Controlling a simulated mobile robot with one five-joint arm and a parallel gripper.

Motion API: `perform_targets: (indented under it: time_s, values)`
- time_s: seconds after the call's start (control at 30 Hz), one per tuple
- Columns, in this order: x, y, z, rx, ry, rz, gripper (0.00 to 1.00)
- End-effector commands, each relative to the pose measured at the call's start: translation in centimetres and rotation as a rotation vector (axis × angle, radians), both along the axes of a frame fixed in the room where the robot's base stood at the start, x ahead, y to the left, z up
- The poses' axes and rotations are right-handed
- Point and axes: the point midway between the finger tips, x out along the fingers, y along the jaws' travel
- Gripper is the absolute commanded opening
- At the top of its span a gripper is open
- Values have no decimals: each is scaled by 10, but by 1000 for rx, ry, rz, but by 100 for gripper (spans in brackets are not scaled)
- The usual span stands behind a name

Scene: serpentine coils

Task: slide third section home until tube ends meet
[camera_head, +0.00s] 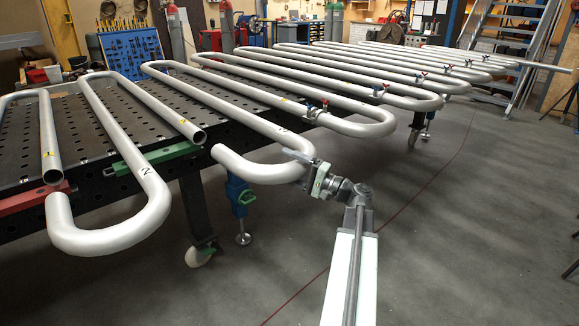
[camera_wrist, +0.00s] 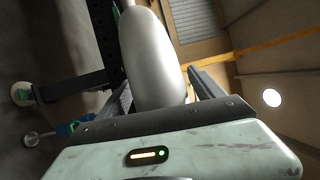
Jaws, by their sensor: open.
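The grey tube section by my gripper (camera_head: 301,165) has its near U-bend (camera_head: 245,172) past the table edge. The open end of this bend faces the open tube end (camera_head: 198,136) with a yellow mark, with a visible gap between them. My gripper is at the right side of the bend, open. In the wrist view the bend (camera_wrist: 152,60) lies between the two spread jaws (camera_wrist: 160,92). I cannot tell whether either jaw touches it. A section marked 2 (camera_head: 145,190) lies to the left, and an open tube end marked 1 (camera_head: 52,172) is at far left.
The perforated table (camera_head: 85,130) carries several coils joined by clamps (camera_head: 315,113) towards the back right. A green bracket (camera_head: 165,155) and a red bracket (camera_head: 30,204) sit on its front edge. The floor (camera_head: 450,240) at right is clear; stairs (camera_head: 510,45) stand behind.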

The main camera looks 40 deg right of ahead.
Motion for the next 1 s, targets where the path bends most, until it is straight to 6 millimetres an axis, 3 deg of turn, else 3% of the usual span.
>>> perform_targets:
  time_s: [0.03, 0.2, 0.3, 0.6, 0.8, 0.83, 0.9, 1.0]
  values:
    - [0, 0, 0, 0, 0, 0, 69]
    - [0, 0, 0, 0, 0, 0, 21]
    - [-1, 0, 0, 0, 0, 0, 0]
    - [-20, 2, -1, -1, 2, 0, 0]
    - [-20, 1, -1, -1, 2, 1, 0]
    - [-20, 1, -1, -1, 2, 1, 62]
    - [-20, 0, -1, -1, 2, 0, 77]
    - [-19, 0, -1, 0, 2, -1, 77]
